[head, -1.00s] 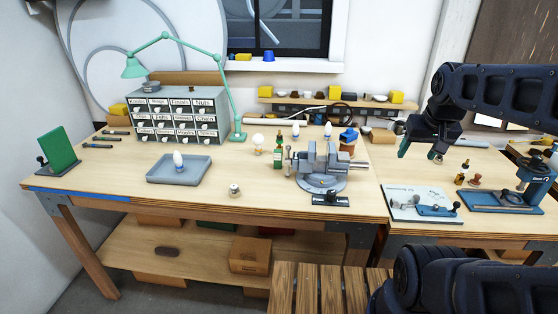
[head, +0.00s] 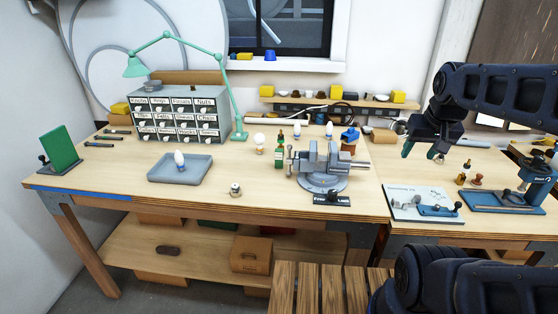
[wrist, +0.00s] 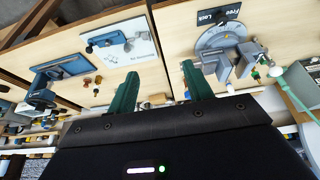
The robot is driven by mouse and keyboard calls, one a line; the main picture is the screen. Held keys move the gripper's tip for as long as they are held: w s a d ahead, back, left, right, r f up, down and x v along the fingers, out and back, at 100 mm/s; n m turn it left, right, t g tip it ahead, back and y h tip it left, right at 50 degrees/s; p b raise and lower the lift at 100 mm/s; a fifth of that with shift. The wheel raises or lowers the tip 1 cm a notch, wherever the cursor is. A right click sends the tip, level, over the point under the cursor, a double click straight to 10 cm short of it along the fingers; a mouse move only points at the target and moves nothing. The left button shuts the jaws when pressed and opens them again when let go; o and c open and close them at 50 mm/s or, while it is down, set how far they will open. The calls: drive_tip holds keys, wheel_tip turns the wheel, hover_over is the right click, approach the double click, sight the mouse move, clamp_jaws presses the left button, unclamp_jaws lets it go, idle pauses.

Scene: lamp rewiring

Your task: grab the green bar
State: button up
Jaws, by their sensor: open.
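No loose thing clearly reads as a green bar. The green things on the bench are a flat upright green panel (head: 61,149) in a dark stand at the far left, a mint-green jointed desk lamp (head: 228,92) at the back, and a small green bottle (head: 279,157) beside the vise.
A grey vise (head: 325,165) stands mid-bench, right of a grey tray (head: 160,172) holding a bulb. A labelled drawer cabinet (head: 180,115) stands behind. A white board (head: 402,205) and a blue fixture (head: 500,203) lie at the right. The bench's front left is mostly clear.

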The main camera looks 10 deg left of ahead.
wheel_tip(320, 180, up, 6)
drive_tip(key=w+a+r+m+g, duration=0.1)
drive_tip(key=w+a+r+m, duration=0.15)
drive_tip(key=w, duration=0.25)
drive_tip(key=w+a+r+m, duration=0.2)
drive_tip(key=w+a, duration=0.1)
drive_tip(key=w, duration=0.2)
drive_tip(key=m+g, duration=0.4)
drive_tip(key=m, duration=1)
hover_over(279, 150)
wheel_tip(279, 150, down, 6)
drive_tip(key=r, duration=0.1)
drive_tip(key=shift+n, duration=0.25)
wheel_tip(279, 150, down, 26)
drive_tip(key=shift+w+f, duration=0.15)
drive_tip(key=shift+f, duration=2.7)
clamp_jaws()
